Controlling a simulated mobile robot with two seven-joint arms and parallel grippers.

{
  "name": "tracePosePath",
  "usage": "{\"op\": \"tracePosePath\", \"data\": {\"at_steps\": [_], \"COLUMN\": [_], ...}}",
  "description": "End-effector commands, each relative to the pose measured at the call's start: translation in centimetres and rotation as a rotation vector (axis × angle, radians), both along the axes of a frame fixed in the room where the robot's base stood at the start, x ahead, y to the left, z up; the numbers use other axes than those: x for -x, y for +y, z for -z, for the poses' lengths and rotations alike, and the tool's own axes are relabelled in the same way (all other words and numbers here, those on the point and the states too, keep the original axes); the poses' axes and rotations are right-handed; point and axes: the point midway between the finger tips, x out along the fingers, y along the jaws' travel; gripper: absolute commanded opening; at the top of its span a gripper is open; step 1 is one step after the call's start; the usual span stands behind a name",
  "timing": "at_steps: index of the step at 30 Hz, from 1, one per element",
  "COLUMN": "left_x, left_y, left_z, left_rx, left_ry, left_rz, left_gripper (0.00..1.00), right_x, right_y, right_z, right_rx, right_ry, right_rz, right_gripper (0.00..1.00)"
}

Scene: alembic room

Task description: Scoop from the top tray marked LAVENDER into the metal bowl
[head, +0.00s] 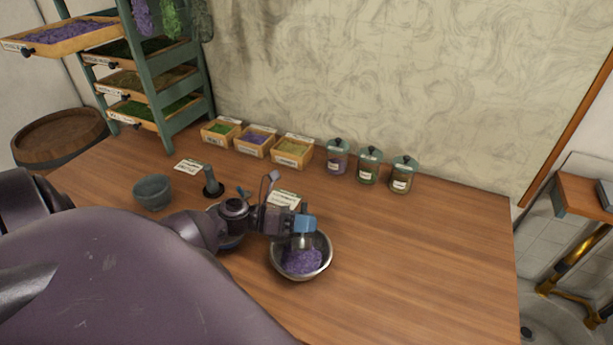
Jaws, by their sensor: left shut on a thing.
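The top tray (67,38) is pulled out of the green rack at the upper left and holds purple lavender; its front label is too small to read surely. The metal bowl (274,263) stands on the table with purple lavender (302,262) inside. My left gripper (304,225) is over the bowl's far rim, its blue tip pointing right. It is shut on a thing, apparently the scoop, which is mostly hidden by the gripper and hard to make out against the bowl. My right gripper is not in view.
A grey mortar (153,193) and dark pestle (211,183) stand left of the gripper. Several small wooden boxes (256,143) and three lidded jars (368,166) line the wall. The table's right side (430,260) is clear. A barrel (60,137) stands left of the rack.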

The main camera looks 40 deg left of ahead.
Motion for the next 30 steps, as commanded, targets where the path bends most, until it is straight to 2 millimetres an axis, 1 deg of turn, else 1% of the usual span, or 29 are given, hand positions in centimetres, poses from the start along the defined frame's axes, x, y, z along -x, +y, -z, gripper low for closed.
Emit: {"op": "tracePosePath", "data": {"at_steps": [4, 13, 21, 25, 30], "left_x": [0.0, 0.0, 0.0, 0.0, 0.0], "left_y": [-0.1, -0.1, -0.1, 0.0, 0.0], "left_z": [-0.1, -0.7, -1.2, -1.5, -1.9], "left_rx": [-0.086, -0.363, -0.605, -0.676, -0.711], "left_ry": [-0.106, -0.421, -0.695, -0.776, -0.815], "left_rz": [-0.001, -0.002, 0.000, -0.001, 0.000], "left_gripper": [0.00, 0.00, 0.00, 0.00, 0.00], "right_x": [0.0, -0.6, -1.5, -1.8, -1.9], "right_y": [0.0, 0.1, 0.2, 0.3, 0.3], "right_z": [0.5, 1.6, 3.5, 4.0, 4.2], "right_rx": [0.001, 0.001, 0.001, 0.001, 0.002], "right_ry": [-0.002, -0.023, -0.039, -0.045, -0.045], "right_rz": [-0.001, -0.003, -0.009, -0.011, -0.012], "right_gripper": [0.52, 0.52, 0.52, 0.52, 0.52]}}
